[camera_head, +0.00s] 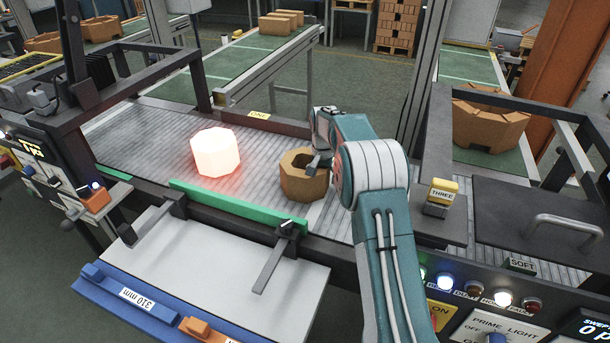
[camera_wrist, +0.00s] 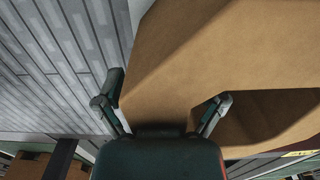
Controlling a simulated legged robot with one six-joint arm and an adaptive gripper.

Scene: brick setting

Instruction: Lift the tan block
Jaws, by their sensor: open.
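The tan block (camera_head: 296,184) is a faceted ring with an opening in its top. It stands on the ribbed metal bed, right of a glowing block. In the wrist view the tan block (camera_wrist: 215,50) fills much of the picture, close ahead of my gripper (camera_wrist: 163,100). The two fingers are spread open. The left finger is beside the block's left edge and the right finger is in front of its opening. I cannot tell whether either finger touches it. In the head view my gripper (camera_head: 316,160) is at the block's upper right, partly hidden by my arm.
A glowing white-pink block (camera_head: 214,152) stands on the ribbed bed (camera_head: 150,130) to the left. A green rail (camera_head: 238,207) runs along the front edge, with a dark clamp lever (camera_head: 275,262). A yellow "THREE" marker (camera_head: 442,192) and a dark handled lid (camera_head: 550,215) are at right.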

